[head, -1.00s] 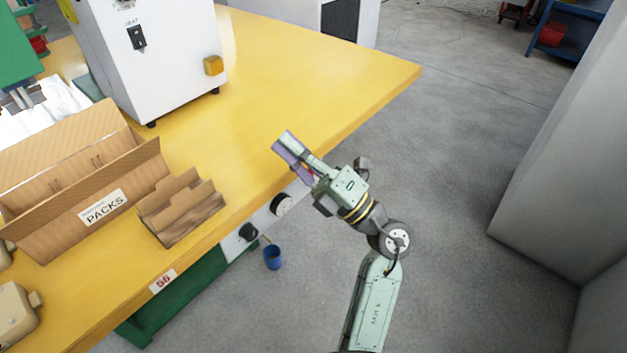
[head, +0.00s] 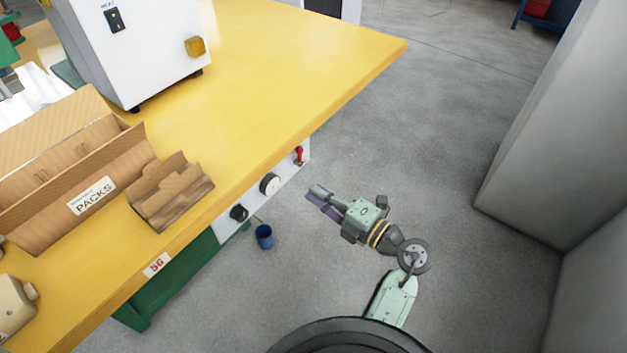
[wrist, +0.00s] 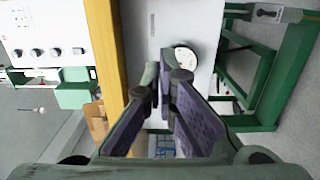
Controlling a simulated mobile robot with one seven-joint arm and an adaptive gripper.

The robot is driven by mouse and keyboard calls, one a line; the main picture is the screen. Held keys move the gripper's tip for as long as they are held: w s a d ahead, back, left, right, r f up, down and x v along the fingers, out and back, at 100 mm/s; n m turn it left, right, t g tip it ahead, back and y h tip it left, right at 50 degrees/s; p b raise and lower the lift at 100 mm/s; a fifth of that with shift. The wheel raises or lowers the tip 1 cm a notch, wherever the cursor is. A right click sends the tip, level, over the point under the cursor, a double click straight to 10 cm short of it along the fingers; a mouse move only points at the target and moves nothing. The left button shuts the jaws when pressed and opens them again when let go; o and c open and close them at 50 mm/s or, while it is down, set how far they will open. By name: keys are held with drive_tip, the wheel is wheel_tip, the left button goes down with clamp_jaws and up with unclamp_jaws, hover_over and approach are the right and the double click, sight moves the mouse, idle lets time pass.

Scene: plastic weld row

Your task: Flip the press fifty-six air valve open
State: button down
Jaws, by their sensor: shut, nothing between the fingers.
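The press's air panel (head: 225,228) is a pale strip below the front edge of the yellow bench, near a "56" label (head: 157,265). A red valve lever (head: 299,156) stands near its far right end. A round gauge (head: 270,184) and a black knob (head: 238,213) sit left of it. My gripper (head: 314,195) is shut and empty, right of the panel and apart from it, with its fingers pointing toward the panel. In the wrist view my closed fingers (wrist: 158,75) point toward the panel, with the gauge (wrist: 185,55) just beyond and right. I cannot make out the red lever there.
The yellow bench (head: 270,75) carries a white machine (head: 140,50), a cardboard "PACKS" box (head: 60,215) and a smaller brown divider (head: 175,190). Grey floor is open to the right, up to a pale wall-like block (head: 560,150).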

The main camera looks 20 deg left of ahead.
sight(299, 162)
drive_tip(key=w+a+p, duration=0.1)
drive_tip(key=w+a, duration=0.6)
drive_tip(key=shift+w+a, duration=0.15)
drive_tip(key=shift+a, duration=0.05)
drive_tip(key=shift+w+r+m+p, duration=0.1)
drive_tip(key=shift+r+m+p, duration=0.15)
drive_tip(key=shift+p, duration=0.55)
